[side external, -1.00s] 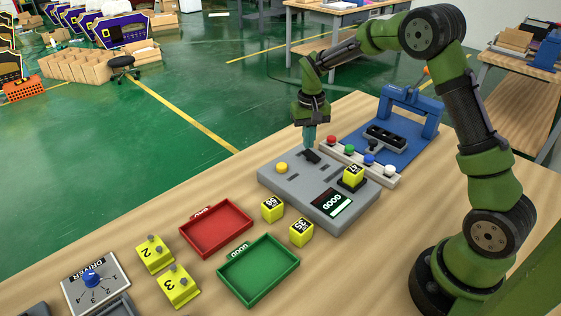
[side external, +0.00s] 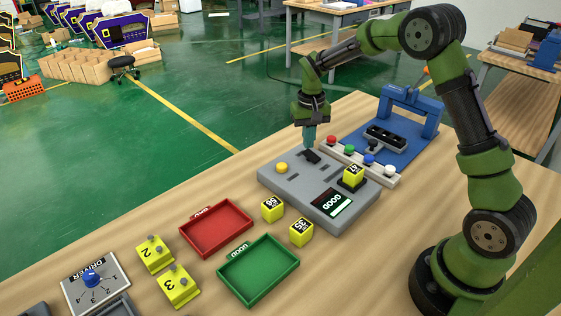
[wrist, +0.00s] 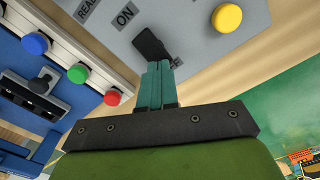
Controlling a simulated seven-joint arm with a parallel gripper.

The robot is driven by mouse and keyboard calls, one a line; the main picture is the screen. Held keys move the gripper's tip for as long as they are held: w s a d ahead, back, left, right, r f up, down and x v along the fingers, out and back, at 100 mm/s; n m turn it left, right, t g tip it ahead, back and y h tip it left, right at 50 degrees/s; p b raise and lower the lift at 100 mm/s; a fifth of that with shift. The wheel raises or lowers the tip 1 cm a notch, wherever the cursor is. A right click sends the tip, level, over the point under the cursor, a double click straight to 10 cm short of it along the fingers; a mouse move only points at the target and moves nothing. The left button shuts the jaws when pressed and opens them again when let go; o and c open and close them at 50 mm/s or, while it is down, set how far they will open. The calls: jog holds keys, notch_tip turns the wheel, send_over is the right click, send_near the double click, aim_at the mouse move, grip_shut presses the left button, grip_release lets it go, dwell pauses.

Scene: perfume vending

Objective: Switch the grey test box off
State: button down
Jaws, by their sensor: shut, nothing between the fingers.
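The grey test box (side external: 283,189) lies on the table. It has a yellow button (side external: 282,168), a black switch (side external: 311,157) near its far edge and a screen (side external: 333,204) reading GOOD. A yellow block marked 47 (side external: 353,176) sits on its black pad. My gripper (side external: 309,146) points down at the switch with its fingers together. In the wrist view the closed teal fingertips (wrist: 159,68) are at the end of the black switch lever (wrist: 151,43), appearing to touch it. The label ON shows beside the lever. Whether the lever has tipped I cannot tell.
A strip with red, green, blue and white buttons (side external: 342,163) runs along the box's far right side, close to my gripper. Behind it stands a blue fixture (side external: 411,104). Red (side external: 216,228) and green (side external: 258,270) trays and several yellow blocks lie at the front left.

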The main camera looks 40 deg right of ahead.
aim_at(310, 156)
jog(key=shift+f, duration=1.05)
dwell(0.4)
jog(key=shift+r, duration=3.55)
jog(key=shift+s+a+f, duration=0.2)
jog(key=shift+s, duration=0.2)
jog(key=shift+s+a+f, duration=0.2)
jog(key=shift+s, duration=0.2)
jog(key=s+a+r+n+t+y, duration=0.1)
jog(key=s+a+r+t, duration=0.2)
jog(key=s, duration=0.8)
jog(key=s+a+r+n+t+y, duration=0.1)
jog(key=s+a+r+t, duration=0.3)
jog(key=s+a+r, duration=0.4)
jog(key=s+r, duration=0.1)
jog(key=s, duration=0.1)
jog(key=shift+s+r, duration=0.35)
